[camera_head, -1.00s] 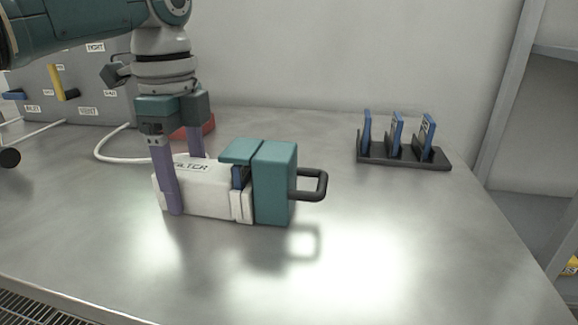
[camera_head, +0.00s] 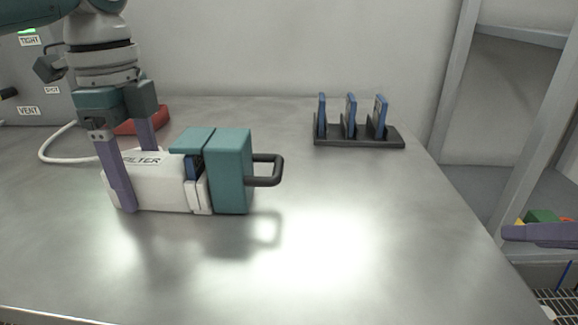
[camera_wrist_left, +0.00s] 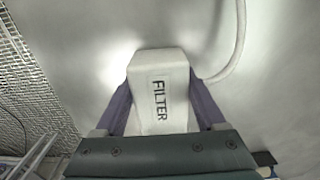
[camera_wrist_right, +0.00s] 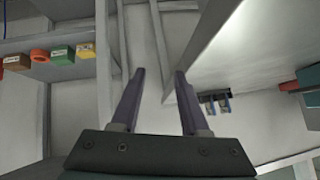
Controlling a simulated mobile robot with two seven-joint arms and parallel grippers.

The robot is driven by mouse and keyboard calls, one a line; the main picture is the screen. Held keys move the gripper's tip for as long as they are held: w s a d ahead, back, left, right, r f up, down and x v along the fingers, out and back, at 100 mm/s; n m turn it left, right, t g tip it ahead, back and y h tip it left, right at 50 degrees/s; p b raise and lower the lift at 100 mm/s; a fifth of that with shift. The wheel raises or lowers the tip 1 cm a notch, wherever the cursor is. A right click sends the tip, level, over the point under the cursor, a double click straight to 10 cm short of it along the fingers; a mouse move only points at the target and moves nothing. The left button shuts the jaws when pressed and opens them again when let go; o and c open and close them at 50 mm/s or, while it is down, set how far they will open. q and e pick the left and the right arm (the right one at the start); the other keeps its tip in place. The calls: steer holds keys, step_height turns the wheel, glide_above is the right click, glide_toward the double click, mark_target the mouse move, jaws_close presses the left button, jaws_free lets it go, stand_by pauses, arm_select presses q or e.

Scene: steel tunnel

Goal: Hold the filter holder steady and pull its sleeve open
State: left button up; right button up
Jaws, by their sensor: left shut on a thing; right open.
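The filter holder (camera_head: 160,190) is a white block labelled FILTER, lying on the steel table at left centre. Its teal sleeve (camera_head: 228,170) is at its right end, with a dark loop handle (camera_head: 268,170) pointing right. A blue part (camera_head: 192,167) shows between the white body and the sleeve. My left gripper (camera_head: 136,176) is shut across the white body from above, one finger on each side; the left wrist view shows the label between the fingers (camera_wrist_left: 160,88). My right gripper (camera_head: 540,234) is at the right edge, far from the handle; its fingers are open and empty (camera_wrist_right: 160,75).
A dark rack (camera_head: 360,141) with three upright blue plates stands at the back right. A red block (camera_head: 140,125) and a white cable (camera_head: 50,145) lie behind my left gripper. A grey panel stands at back left. Shelving with coloured blocks (camera_head: 543,215) is at right. The table's front middle is clear.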

steer(key=w+r+m+t+y, duration=0.1)
steer(key=w+r+m+y, duration=0.15)
steer(key=w+r, duration=0.2)
steer(key=a+y, duration=0.1)
steer(key=a, duration=0.2)
steer(key=s+a+f+g+y, duration=0.1)
steer(key=a+y, duration=0.1)
steer(key=a, duration=0.1)
steer(key=a+g+y, duration=0.1)
steer(key=a+y, duration=0.1)
steer(key=a, duration=0.1)
steer(key=shift+s+a+f, duration=0.15)
steer(key=shift+a+f, duration=0.05)
steer(key=shift+f, duration=0.1)
steer(key=a+r+y, duration=0.1)
steer(key=a, duration=0.1)
steer(key=s+a+g+y, duration=0.1)
steer(key=a+y, duration=0.1)
steer(key=s+a+r+g+y, duration=0.1)
steer(key=a+y, duration=0.1)
steer(key=a, duration=0.1)
steer(key=shift+s+r, duration=0.1)
steer(key=shift+r, duration=0.25)
glide_toward(235, 170)
steer(key=w+a+f, duration=0.2)
steer(key=w, duration=0.1)
steer(key=w+a+f, duration=0.1)
steer(key=w, duration=0.1)
steer(key=shift+a+f, duration=0.15)
steer(key=shift+a, duration=0.15)
